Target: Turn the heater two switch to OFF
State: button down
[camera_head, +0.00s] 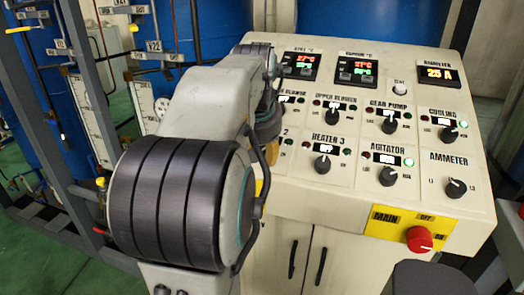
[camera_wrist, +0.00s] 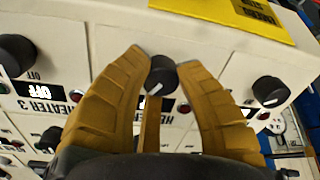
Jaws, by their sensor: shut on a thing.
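The heater two switch is a round black knob (camera_wrist: 160,75) on the cream panel in the wrist view, with a small white mark on its lower left. My gripper (camera_wrist: 164,60) has yellow-brown fingers on both sides of this knob and is shut on it. The heater two display and label are mostly covered by the fingers, so its reading cannot be told. In the head view my arm hides this knob; only a bit of the yellow gripper (camera_head: 271,151) shows beside the arm.
The heater 3 knob (camera_head: 322,164), also in the wrist view (camera_wrist: 16,55), is beside it with an OFF display (camera_head: 324,148). The agitator knob (camera_head: 388,176) and ammeter knob (camera_head: 456,188) are further right. A red main knob (camera_head: 420,239) sits on a yellow plate at the panel's front.

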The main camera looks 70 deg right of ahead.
jog(key=shift+n, duration=0.5)
jog(key=shift+w+n+p, duration=0.1)
jog(key=shift+n+p, duration=0.55)
jog(key=shift+n, duration=1.65)
jog(key=shift+f, duration=0.1)
jog(key=c, duration=1.1)
grip_release()
jog(key=shift+w+d, duration=0.1)
jog(key=shift+o, duration=1.3)
jog(key=v, duration=1.2)
jog(key=shift+d, duration=0.2)
